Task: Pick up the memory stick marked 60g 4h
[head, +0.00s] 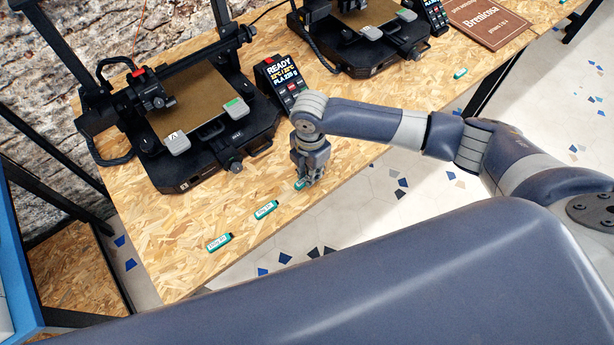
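Several small green memory sticks with white labels lie on the chipboard table (165,262). One stick (219,243) is nearest the table's front left corner, and a second stick (266,209) lies up and right of it. A third stick (299,185) is at the fingertips of my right gripper (306,182) and partly hidden by them. The gripper points down at the table; whether its fingers are closed on that stick cannot be told. A fourth stick (460,73) lies far right. The label writing is too small to read surely. My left gripper is out of view.
A black 3D printer (215,150) stands behind the row of sticks, with a display reading READY (281,75) beside it. A second printer (375,45) and a brown sign (490,20) are farther back. The table's front edge runs close to the gripper.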

